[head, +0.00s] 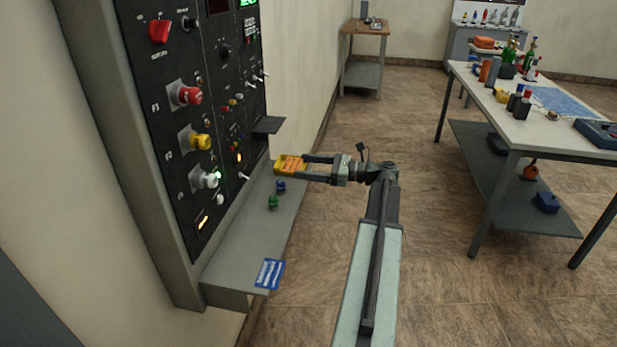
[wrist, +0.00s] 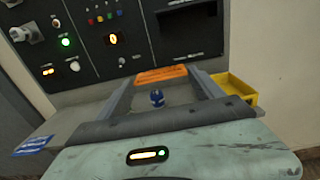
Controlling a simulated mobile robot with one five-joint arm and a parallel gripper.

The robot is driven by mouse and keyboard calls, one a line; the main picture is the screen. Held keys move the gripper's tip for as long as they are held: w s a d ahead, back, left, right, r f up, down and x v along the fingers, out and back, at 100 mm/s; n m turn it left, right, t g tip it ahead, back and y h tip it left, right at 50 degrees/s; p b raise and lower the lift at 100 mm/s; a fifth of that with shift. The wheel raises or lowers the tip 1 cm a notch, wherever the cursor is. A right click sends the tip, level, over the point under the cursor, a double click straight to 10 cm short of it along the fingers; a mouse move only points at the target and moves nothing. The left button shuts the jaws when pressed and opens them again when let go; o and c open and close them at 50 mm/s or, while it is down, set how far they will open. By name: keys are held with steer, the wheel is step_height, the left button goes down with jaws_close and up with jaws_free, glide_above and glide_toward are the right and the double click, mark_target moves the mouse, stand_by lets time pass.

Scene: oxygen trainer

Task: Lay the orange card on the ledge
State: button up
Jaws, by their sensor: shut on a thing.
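The orange card (head: 291,164) is between the fingertips of my gripper (head: 302,168), at the far end of the grey ledge (head: 238,250). In the wrist view the card (wrist: 162,73) lies crosswise at the tips of my gripper (wrist: 163,82), which is shut on it. The ledge (wrist: 82,118) runs below the black control panel. I cannot tell whether the card touches the ledge or is a little above it.
A yellow tray (wrist: 238,88) stands right of the card in the wrist view. A blue knob (head: 281,186) and a green knob (head: 273,202) stand on the ledge, with a blue card (head: 269,273) near its front end. Bare ledge lies between them. A worktable (head: 540,130) stands right.

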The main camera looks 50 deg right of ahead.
steer(key=shift+f+b, duration=2.35)
steer(key=shift+f, duration=0.05)
steer(key=o, duration=1.3)
steer(key=shift+r, duration=0.15)
steer(key=v, duration=0.4)
steer(key=p+v, duration=0.1)
steer(key=v, duration=0.3)
steer(key=r+v, duration=0.1)
steer(key=v, duration=0.3)
steer(key=shift+s, duration=0.15)
